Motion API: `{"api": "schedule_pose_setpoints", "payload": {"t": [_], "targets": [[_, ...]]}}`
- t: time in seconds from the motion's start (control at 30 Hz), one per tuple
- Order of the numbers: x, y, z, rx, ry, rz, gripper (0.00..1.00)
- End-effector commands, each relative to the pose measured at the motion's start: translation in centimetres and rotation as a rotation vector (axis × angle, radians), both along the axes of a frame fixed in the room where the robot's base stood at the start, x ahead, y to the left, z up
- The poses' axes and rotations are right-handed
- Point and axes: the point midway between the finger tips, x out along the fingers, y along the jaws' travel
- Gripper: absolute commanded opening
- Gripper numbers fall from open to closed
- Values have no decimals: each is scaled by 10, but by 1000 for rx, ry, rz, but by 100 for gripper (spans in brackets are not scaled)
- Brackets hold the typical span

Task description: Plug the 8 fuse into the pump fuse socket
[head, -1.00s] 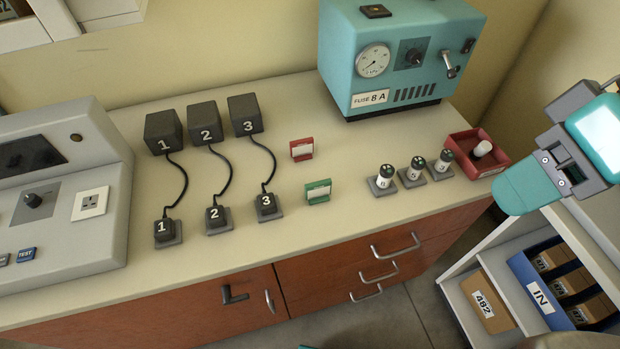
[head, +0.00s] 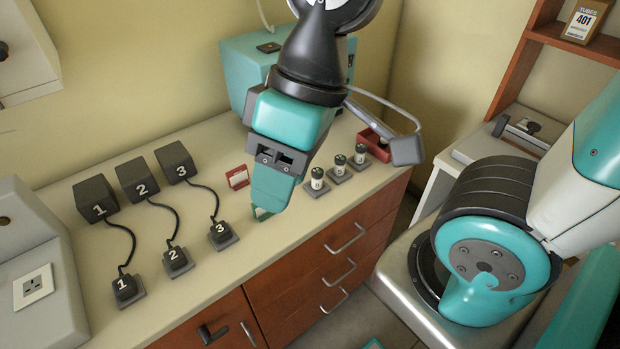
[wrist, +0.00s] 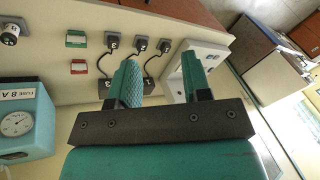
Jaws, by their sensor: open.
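Three white fuses with dark caps stand upright on small grey bases in a row: the near one (head: 317,181), the middle one (head: 339,163) and the far one (head: 359,153). Their ratings are too small to read. One fuse also shows in the wrist view (wrist: 9,35). The teal pump (head: 240,70) is partly hidden behind my arm; its label "FUSE 8 A" and gauge show in the wrist view (wrist: 20,105). A dark square plate (head: 268,47) is on its top; I cannot tell if it is the socket. My gripper (head: 268,212) is open and empty, left of the fuses.
Numbered black blocks with cords and plugs (head: 176,258) stand at left. A red card holder (head: 237,177) stands behind my gripper; a green one (wrist: 76,39) shows in the wrist view. A red tray (head: 374,146) is beyond the fuses. Drawer handles line the counter front.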

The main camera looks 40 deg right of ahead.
Motion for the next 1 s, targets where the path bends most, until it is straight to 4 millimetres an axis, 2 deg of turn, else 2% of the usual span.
{"api": "schedule_pose_setpoints", "payload": {"t": [0.03, 0.07, 0.17, 0.27, 0.33, 0.47, 0.5, 0.6, 0.7, 0.8, 0.9, 1.0], "targets": [[1, 0, 0, 0, 0, -1, 56], [2, 0, 1, -1, 1, -4, 62], [19, -3, 2, -7, 8, -35, 62], [54, -12, -1, -25, 22, -104, 62], [88, -24, -9, -46, 33, -171, 62], [154, -60, -41, -104, 50, -302, 62], [171, -74, -55, -124, 53, -339, 62], [204, -114, -94, -181, 66, -424, 62], [222, -153, -136, -237, 80, -489, 62], [227, -186, -174, -287, 91, -533, 62], [225, -208, -203, -323, 100, -560, 62], [223, -221, -220, -345, 105, -573, 62]]}}
